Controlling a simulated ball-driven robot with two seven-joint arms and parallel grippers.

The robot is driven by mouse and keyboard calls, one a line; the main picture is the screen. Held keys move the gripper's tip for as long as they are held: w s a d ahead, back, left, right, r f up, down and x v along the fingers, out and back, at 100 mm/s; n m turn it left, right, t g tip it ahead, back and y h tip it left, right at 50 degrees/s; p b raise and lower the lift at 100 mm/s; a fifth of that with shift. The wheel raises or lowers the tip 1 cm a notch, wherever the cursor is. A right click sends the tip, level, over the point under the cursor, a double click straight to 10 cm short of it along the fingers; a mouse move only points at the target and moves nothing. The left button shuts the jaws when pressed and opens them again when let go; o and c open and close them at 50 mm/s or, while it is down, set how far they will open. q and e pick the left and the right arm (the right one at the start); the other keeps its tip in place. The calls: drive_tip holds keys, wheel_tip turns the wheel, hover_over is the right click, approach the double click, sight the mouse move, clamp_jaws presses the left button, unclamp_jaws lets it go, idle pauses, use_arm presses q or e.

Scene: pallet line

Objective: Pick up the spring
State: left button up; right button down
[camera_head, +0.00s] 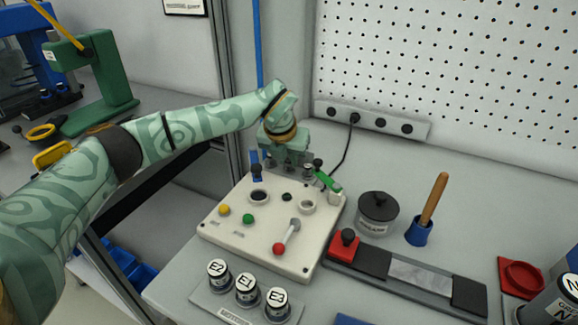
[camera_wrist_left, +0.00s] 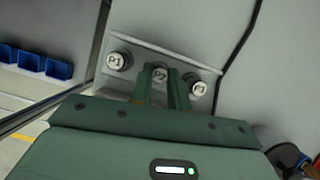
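I cannot make out a spring for certain in either view. My left gripper (camera_head: 286,160) points down behind the far edge of the white control box. In the left wrist view its two green fingers (camera_wrist_left: 160,80) stand apart, with a gap between them. A round cap marked P2 (camera_wrist_left: 160,75) shows in line with that gap, partly hidden by the fingers; I cannot tell whether they touch it. It sits on a grey rack (camera_wrist_left: 142,57) between a cap marked P1 (camera_wrist_left: 116,60) and another labelled cap (camera_wrist_left: 197,88). My right gripper is not in view.
The white control box (camera_head: 235,208) with buttons and a red-knobbed lever (camera_head: 287,236) stands before the gripper. A black lidded jar (camera_head: 377,213), a wooden-handled tool in a blue holder (camera_head: 419,232) and caps E2 (camera_head: 217,268), E1 (camera_head: 247,284), E3 (camera_head: 277,296) are nearby.

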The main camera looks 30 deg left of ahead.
use_arm(q)
clamp_jaws()
